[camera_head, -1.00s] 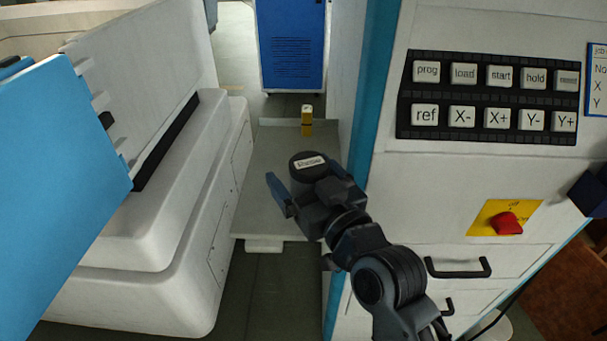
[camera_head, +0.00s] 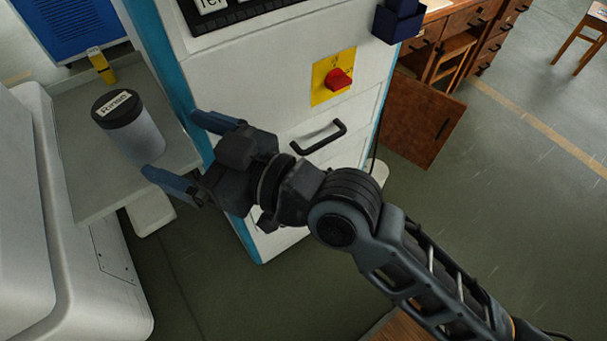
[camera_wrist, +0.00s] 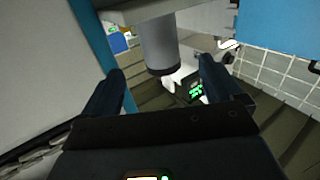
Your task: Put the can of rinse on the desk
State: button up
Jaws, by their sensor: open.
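The can of rinse (camera_head: 138,134) is a grey cylinder with a dark lid and a "Rinse" label. It stands upright on a pale shelf (camera_head: 92,196) between two machine bodies. My gripper (camera_head: 171,143) is open and empty, just right of the can, with its fingers pointing towards it. In the wrist view the scene looks upside down; the can (camera_wrist: 159,42) shows ahead, between the open fingers (camera_wrist: 161,68). A brown wooden desk with drawers (camera_head: 462,24) is partly visible at the top right of the head view.
A yellow bottle-like item (camera_head: 102,66) stands behind the can. The white control cabinet (camera_head: 240,85), with a red knob (camera_head: 338,79) and black handle (camera_head: 319,137), is close beside my gripper.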

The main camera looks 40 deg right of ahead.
jog(key=s+d+f+m+h, duration=0.1)
jog(key=s+d+f+h, duration=0.1)
jog(key=s+d, duration=0.3)
jog(key=s+d+f+m+h, duration=0.2)
jog(key=s+d, duration=0.3)
jog(key=s, duration=0.6)
jog(key=s+d+f+m+h, duration=0.2)
jog(key=s+d+f+h, duration=0.2)
jog(key=s, duration=0.4)
jog(key=shift+s+d+f, duration=0.25)
jog(key=shift+d, duration=0.55)
jog(key=shift+m+g+h, duration=0.4)
jog(key=shift+m+h, duration=0.1)
jog(key=v, duration=0.7)
jog(key=shift+s+d, duration=0.1)
